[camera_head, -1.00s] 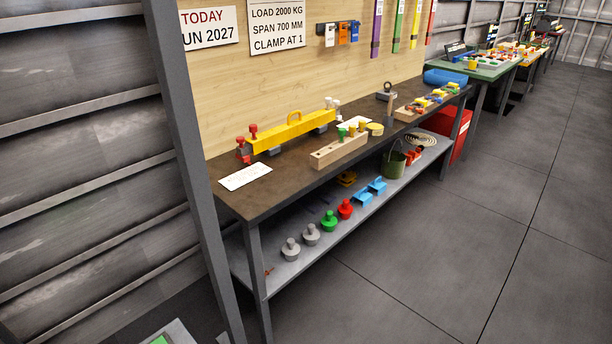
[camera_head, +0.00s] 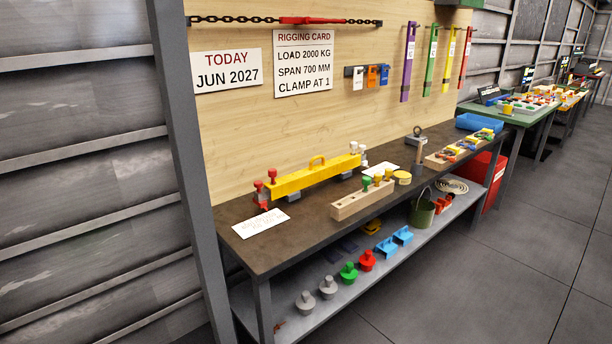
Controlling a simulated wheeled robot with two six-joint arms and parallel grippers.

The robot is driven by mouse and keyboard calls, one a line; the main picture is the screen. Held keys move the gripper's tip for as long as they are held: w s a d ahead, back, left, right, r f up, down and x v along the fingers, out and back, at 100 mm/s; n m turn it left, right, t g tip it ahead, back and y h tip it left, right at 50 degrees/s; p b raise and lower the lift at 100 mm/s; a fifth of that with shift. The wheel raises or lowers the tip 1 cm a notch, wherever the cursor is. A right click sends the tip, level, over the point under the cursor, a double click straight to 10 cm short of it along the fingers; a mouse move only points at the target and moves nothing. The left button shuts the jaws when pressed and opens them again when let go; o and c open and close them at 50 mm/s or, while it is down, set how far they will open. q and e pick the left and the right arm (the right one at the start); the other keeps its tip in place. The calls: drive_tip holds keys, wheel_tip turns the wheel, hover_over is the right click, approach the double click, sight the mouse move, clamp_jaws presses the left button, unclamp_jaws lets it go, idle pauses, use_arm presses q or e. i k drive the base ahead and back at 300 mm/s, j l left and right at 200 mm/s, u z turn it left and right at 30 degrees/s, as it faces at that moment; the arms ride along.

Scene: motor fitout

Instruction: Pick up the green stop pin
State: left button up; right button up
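A green stop pin (camera_head: 366,181) with a round head stands upright in a wooden block (camera_head: 350,205) on the dark workbench. Yellow-orange pins (camera_head: 378,179) stand beside it in the same block. Another green-headed pin (camera_head: 389,173) shows at the right end of the block; the pins are small here and I cannot tell their exact types. Neither of my grippers is in view.
A yellow beam (camera_head: 315,176) with red and white end parts lies behind the block. A white card (camera_head: 261,223) lies at the bench's left end. The lower shelf (camera_head: 330,300) holds grey, green and red weights. A grey post (camera_head: 185,170) stands left; floor at right is clear.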

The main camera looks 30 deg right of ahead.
sight(366, 180)
drive_tip(key=i+l+u, duration=0.2)
drive_tip(key=l+u, duration=0.25)
drive_tip(key=l, duration=0.75)
drive_tip(key=l+u, duration=0.4)
drive_tip(key=l, duration=0.75)
